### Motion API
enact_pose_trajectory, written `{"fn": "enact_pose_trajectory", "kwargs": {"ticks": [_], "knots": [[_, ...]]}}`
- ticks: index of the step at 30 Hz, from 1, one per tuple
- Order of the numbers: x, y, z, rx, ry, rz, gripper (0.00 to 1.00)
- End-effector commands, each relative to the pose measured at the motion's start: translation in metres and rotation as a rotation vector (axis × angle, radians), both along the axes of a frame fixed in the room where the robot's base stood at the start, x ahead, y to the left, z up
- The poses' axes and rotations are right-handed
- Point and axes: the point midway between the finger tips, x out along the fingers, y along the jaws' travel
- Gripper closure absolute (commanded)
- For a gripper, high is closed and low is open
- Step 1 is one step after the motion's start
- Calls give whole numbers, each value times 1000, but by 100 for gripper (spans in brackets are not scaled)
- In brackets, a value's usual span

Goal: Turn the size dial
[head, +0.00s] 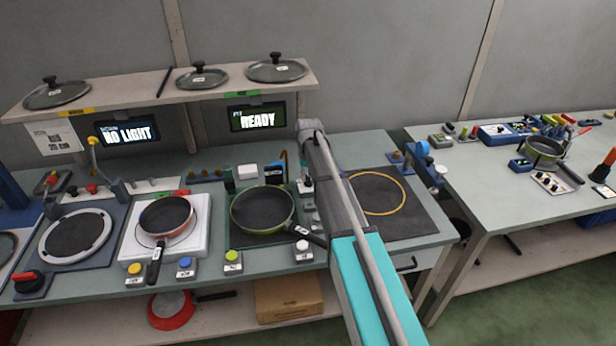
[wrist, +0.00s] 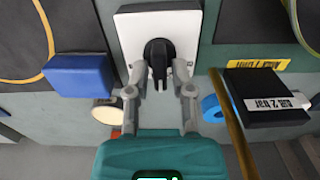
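In the wrist view a black dial knob (wrist: 159,52) stands on a white plate (wrist: 128,22), with its narrow grip pointing down the picture. I take it for the size dial, but no label on it is readable. My gripper (wrist: 160,72) is open, with one fingertip on each side of the knob's lower part. Small gaps show between fingertips and knob; depth and contact are unclear. In the head view my arm hides the gripper, and I cannot pick out this dial there.
In the wrist view, a blue block (wrist: 80,76) lies left of the gripper and a black labelled box (wrist: 264,98) right. In the head view, pans (head: 262,209), buttons and lids crowd the bench; screens read "NO LIGHT" (head: 127,132) and "READY" (head: 257,119).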

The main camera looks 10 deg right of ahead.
Motion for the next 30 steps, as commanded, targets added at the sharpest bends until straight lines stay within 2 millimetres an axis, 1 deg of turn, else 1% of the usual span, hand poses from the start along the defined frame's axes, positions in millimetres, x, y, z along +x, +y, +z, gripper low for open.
{"fn": "enact_pose_trajectory", "kwargs": {"ticks": [1, 2, 19, 26, 30], "knots": [[0, 0, 0, 0, 0, 0, 51], [0, 0, 0, 0, 0, 0, 49], [0, 0, 0, 0, 0, -31, 49], [0, -1, 0, 0, 0, -129, 49], [0, -1, 0, 0, 0, -216, 49]]}}
